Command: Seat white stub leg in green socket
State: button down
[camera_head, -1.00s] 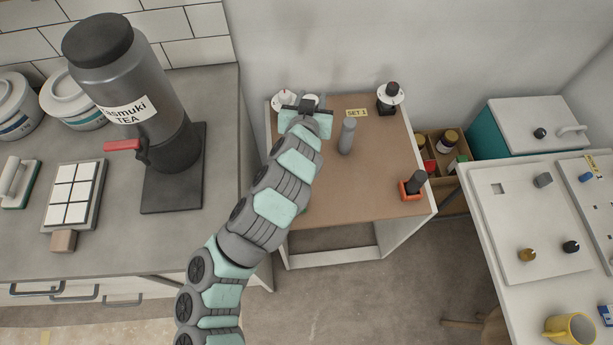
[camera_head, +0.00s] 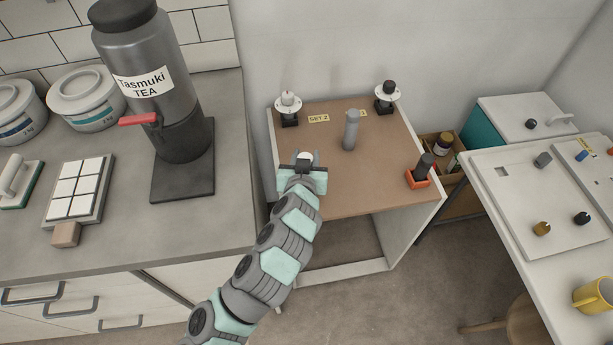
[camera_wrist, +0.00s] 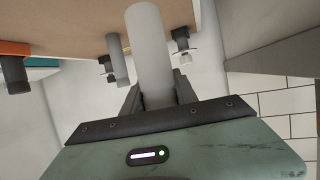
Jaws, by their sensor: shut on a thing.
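My gripper (camera_head: 305,162) is shut on the white stub leg (camera_wrist: 148,45), a pale plain cylinder standing up between the fingers in the wrist view. Its round white top (camera_head: 305,156) shows at the gripper in the head view. The gripper is over the left front part of the small brown-topped table (camera_head: 375,190). I see no green socket in either view; my arm covers part of the table's left front edge. An orange-red socket (camera_head: 418,178) with a dark leg (camera_head: 425,163) in it stands at the table's right front.
A grey cylinder (camera_head: 351,130) stands mid-table. Black-based holders with white discs stand at the back left (camera_head: 288,105) and back right (camera_head: 388,97); the left bears a white piece, the right a dark one. A counter with a tea canister (camera_head: 150,85) is to the left.

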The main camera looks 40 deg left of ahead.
notch_tip(320, 180, down, 8)
jog(key=shift+r+b, duration=0.25)
jog(key=shift+b, duration=0.2)
jog(key=shift+f, duration=0.1)
jog(key=c, duration=1)
grip_release()
jog(key=shift+f, duration=0.1)
jog(key=shift+o, duration=0.2)
jog(key=shift+r, duration=0.3)
jog(key=p+v, duration=0.2)
jog(key=v, duration=1)
jog(key=shift+p, duration=0.3)
jog(key=shift+w+d+f, duration=0.1)
